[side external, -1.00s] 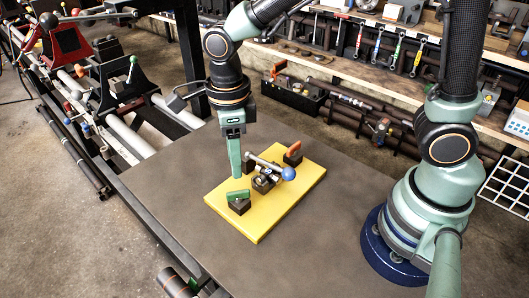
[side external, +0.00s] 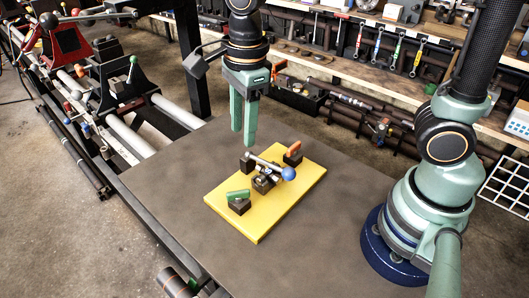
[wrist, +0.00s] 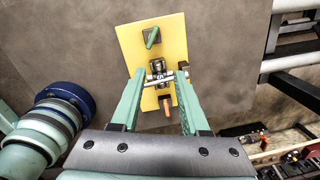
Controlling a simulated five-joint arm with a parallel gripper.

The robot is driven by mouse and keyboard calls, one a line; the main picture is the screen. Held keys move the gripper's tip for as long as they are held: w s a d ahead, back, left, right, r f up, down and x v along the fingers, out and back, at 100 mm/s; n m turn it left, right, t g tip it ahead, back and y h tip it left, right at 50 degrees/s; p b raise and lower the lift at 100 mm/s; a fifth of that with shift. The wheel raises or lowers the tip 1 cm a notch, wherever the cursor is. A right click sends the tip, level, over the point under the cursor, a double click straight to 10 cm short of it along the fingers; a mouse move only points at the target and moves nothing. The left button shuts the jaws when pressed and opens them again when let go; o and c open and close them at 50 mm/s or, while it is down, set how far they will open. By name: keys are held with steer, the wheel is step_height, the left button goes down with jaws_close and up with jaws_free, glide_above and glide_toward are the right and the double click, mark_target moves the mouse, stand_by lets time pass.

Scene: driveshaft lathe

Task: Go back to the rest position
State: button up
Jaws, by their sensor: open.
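My gripper (side external: 243,138) is open and empty, its two green fingers pointing down above the far side of the yellow board (side external: 258,226). In the wrist view my gripper (wrist: 160,80) shows its fingers spread wide over the yellow board (wrist: 134,42). On the board is a silver shaft with a blue ball end (side external: 288,174), resting on dark blocks. A green piece (side external: 238,195) sits on a dark block at the near left of the board, and an orange piece (side external: 293,149) stands on a block at the far right. The fingers look apart from these parts.
The grey table (side external: 170,190) is clear around the board. A lathe (side external: 120,80) stands at the left. A bench with hanging wrenches (side external: 395,52) and a dark tool box (side external: 295,97) are behind. A white grid rack (side external: 505,180) is at the right.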

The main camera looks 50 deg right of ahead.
steer(key=s+d+r+n+t, duration=0.1)
steer(key=d+r+n+t, duration=0.1)
steer(key=d+n, duration=0.4)
steer(key=s+d+r+n+t, duration=0.2)
steer(key=d+n, duration=0.5)
steer(key=n, duration=0.8)
steer(key=shift+s+r+t, duration=0.3)
steer(key=shift+r+t, duration=0.1)
steer(key=shift+r, duration=0.15)
